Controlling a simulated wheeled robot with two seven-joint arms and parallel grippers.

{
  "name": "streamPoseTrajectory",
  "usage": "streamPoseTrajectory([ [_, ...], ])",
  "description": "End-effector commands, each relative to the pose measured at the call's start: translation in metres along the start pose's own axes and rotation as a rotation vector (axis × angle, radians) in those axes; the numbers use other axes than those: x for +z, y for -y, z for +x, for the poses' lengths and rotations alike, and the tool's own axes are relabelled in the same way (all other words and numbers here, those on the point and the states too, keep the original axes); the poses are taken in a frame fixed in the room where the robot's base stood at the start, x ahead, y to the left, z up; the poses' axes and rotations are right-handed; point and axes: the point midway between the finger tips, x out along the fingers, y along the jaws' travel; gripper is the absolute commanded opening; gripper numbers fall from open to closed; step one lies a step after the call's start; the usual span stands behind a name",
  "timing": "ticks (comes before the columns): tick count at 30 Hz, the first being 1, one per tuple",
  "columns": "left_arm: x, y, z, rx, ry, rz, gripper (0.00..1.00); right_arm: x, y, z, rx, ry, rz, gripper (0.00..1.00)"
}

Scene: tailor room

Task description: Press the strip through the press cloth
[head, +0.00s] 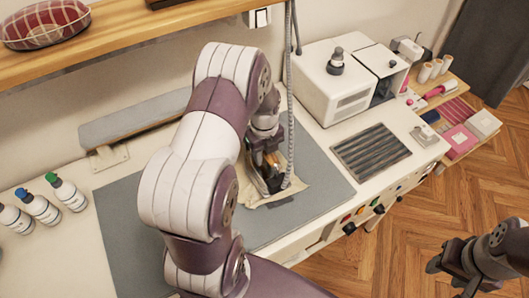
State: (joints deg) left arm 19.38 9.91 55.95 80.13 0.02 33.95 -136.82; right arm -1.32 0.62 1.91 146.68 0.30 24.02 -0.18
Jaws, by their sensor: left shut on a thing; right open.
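My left gripper (265,148) is shut on a dark iron (271,182) with an orange-brown part near its top. The iron stands on a beige press cloth (294,191), which lies on the grey pressing mat (317,175). A hose runs down from above to the iron. My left arm covers part of the cloth's left side. The strip is not visible; whether it lies under the cloth cannot be seen. My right gripper (444,268) is open and empty, over the wooden floor at the lower right.
A padded pressing board (133,121) stands behind the mat. Several bottles (40,207) stand at the left. A white steam station (333,80) and a ribbed metal grate (371,152) are at the right. A wooden shelf (140,32) hangs above; a side table holds sewing things.

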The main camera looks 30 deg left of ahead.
Motion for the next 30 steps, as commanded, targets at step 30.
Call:
streamPoseTrajectory([
  [30,0.002,0.002,0.022,-0.004,0.005,0.0,0.0,0.002,0.0,0.016,0.0,0.0,0.0,0.47],
])
